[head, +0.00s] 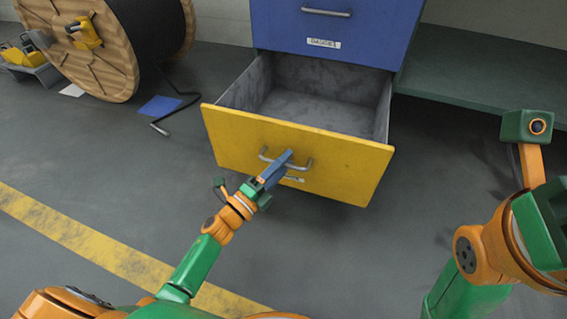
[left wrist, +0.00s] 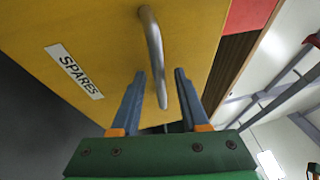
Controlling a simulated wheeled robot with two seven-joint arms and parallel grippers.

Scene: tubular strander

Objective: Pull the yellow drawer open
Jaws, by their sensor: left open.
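The yellow drawer (head: 235,141) is pulled well out of the cabinet, and its grey inside looks empty. Its metal bar handle (head: 308,165) is on the front panel. My left gripper (head: 284,162) is at the handle with its jaws open. In the left wrist view, the handle (left wrist: 152,38) runs between the two spread fingers (left wrist: 159,78), and a white SPARES label (left wrist: 74,71) is on the yellow front. My right arm shows at the right of the head view, but its fingers are not visible.
A closed blue drawer (head: 375,32) is above the yellow one. A wooden cable reel (head: 98,66) stands at the left. A dark green bench (head: 480,75) is at the right.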

